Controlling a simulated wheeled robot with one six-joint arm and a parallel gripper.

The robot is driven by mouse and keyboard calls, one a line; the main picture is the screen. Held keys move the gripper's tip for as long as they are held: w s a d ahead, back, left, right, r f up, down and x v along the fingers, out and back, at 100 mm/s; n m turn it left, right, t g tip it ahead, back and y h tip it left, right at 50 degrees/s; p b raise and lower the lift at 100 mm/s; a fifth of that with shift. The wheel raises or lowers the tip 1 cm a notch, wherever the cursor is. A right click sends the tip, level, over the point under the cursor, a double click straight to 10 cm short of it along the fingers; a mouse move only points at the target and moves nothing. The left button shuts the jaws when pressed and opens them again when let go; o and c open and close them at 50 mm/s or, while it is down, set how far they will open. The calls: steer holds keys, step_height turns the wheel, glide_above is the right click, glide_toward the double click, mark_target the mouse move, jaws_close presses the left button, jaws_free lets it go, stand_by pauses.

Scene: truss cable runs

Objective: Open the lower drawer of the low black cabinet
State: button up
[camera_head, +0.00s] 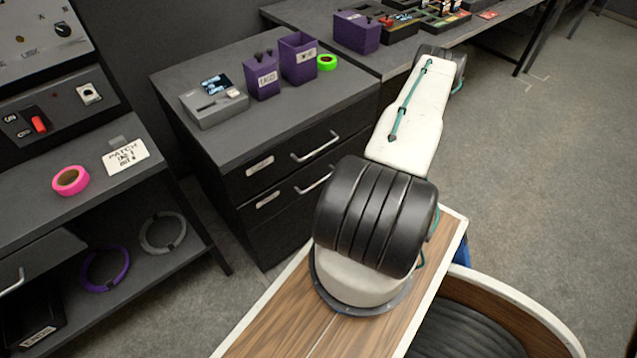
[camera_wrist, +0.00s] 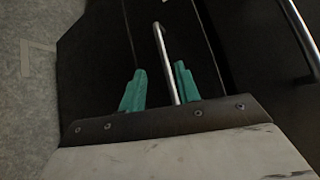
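The low black cabinet (camera_head: 245,187) stands left of my arm in the head view, with an upper drawer handle (camera_head: 315,146) and a lower drawer handle (camera_head: 314,181). Both drawers look flush with the front. In the wrist view, my gripper (camera_wrist: 160,69) has two teal fingers, apart, with the lower drawer's silver bar handle (camera_wrist: 163,50) between them. The bar lies close to the right finger, with a clear gap to the left finger. The upper drawer's handle (camera_wrist: 300,35) shows at the right edge. In the head view my arm hides the gripper.
Purple bins (camera_head: 299,58), a grey box (camera_head: 213,103) and green tape (camera_head: 327,62) stand on the cabinet top. A shelf unit (camera_head: 190,232) with pink tape (camera_head: 71,180) is at left. A long table (camera_head: 470,30) adjoins behind. Grey floor (camera_head: 530,180) is clear at right.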

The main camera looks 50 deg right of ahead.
mark_target(319, 182)
steer(key=shift+n+t, duration=0.3)
steer(key=shift+n, duration=0.3)
steer(key=x, duration=0.5)
steer(key=d+x, duration=0.1)
steer(key=x, duration=0.1)
steer(key=shift+w+a, duration=0.2)
steer(key=shift+w, duration=0.45)
jaws_close()
